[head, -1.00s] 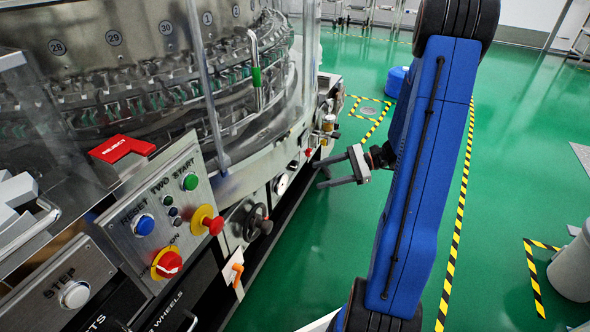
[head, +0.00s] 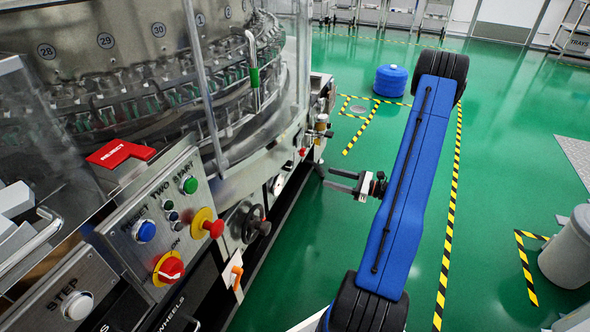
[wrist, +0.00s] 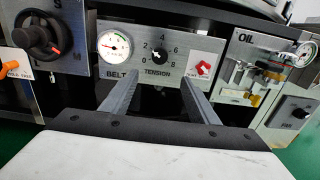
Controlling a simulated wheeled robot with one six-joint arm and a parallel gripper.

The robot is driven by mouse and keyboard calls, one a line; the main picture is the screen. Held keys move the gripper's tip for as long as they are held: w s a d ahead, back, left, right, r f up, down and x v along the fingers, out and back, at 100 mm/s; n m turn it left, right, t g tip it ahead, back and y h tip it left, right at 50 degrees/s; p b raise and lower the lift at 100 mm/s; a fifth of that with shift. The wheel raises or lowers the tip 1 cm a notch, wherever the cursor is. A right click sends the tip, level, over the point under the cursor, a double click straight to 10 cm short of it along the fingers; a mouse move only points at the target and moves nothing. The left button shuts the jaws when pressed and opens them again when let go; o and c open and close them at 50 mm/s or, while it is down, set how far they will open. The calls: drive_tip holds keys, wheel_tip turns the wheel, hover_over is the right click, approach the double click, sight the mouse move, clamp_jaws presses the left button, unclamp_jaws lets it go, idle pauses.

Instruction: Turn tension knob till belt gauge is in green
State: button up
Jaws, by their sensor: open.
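The tension knob (wrist: 158,55) is a small black knob on a grey panel in the wrist view, ringed by the numbers 0 to 8. The belt gauge (wrist: 114,46) is a round white dial left of it, with a green band and red marks; its needle is too small to read surely. In the head view a pale round dial (head: 278,184), probably this gauge, shows on the machine's side. My gripper (head: 330,180) is open and empty, pointing at the machine, apart from it. In the wrist view its fingers (wrist: 158,92) spread below the knob, one to each side.
A black handwheel (wrist: 42,36) is left of the gauge. A red switch (wrist: 203,68) is right of the knob. The oil panel (wrist: 265,70) stands farther right. A red mushroom button (head: 212,227) sticks out nearby. Green floor is open right of the machine.

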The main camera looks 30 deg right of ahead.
sight(292, 167)
drive_tip(key=x, duration=1.6)
drive_tip(key=c, duration=1)
